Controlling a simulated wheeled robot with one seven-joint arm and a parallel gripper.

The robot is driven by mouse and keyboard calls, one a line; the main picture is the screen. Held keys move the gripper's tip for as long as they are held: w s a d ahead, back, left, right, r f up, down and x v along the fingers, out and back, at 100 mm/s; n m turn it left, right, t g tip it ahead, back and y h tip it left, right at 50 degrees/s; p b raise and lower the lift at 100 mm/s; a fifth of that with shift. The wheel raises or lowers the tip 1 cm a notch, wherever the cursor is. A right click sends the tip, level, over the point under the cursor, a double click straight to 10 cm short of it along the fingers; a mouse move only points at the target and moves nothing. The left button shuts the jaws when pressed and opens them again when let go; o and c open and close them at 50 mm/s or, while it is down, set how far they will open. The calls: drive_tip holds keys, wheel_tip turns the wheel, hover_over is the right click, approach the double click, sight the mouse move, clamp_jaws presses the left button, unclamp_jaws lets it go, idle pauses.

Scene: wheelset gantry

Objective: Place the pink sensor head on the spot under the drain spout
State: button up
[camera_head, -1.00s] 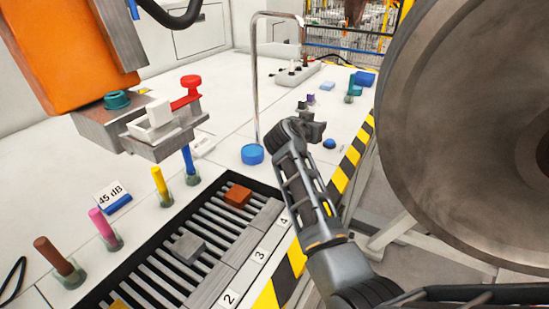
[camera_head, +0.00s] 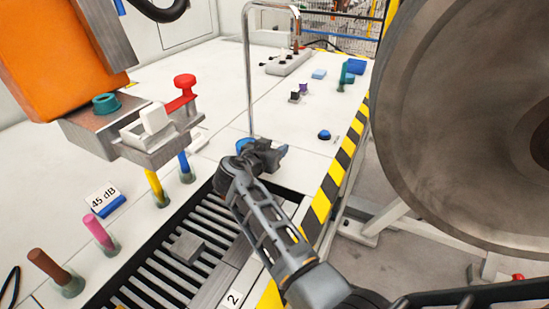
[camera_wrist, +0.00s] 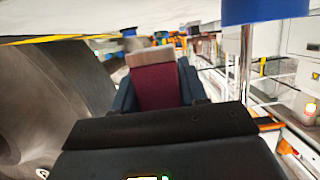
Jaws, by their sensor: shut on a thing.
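A pink rod (camera_head: 98,232), the only pink thing I can make out, stands upright in a small clear holder at the left in the head view. My gripper (camera_head: 276,152) is over the white bench beside the arched metal pipe (camera_head: 248,75). In the wrist view my gripper (camera_wrist: 154,88) is shut on a dark red block (camera_wrist: 158,86) with a tan end. I cannot tell whether this block is the sensor head. The pipe's downturned end (camera_head: 297,42) is above the bench further back. The blue base (camera_head: 243,145) of the pipe is partly hidden by my arm.
A slotted grate (camera_head: 165,265) with a grey block (camera_head: 187,248) lies at the front. Brown, yellow and blue rods stand left of it. An orange machine with a grey ledge (camera_head: 140,150) overhangs the left. A big metal wheel (camera_head: 455,130) fills the right. A blue button (camera_head: 324,135) is on the bench.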

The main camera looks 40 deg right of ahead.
drive_tip(key=shift+f, duration=1.95)
drive_tip(key=shift+f, duration=0.2)
drive_tip(key=o, duration=1.2)
drive_tip(key=shift+r, duration=0.2)
drive_tip(key=shift+a, duration=0.2)
drive_tip(key=b+v, duration=0.1)
drive_tip(key=v, duration=1)
drive_tip(key=shift+s+a+r, duration=0.15)
drive_tip(key=shift+a+r, duration=0.05)
drive_tip(key=shift+a, duration=0.1)
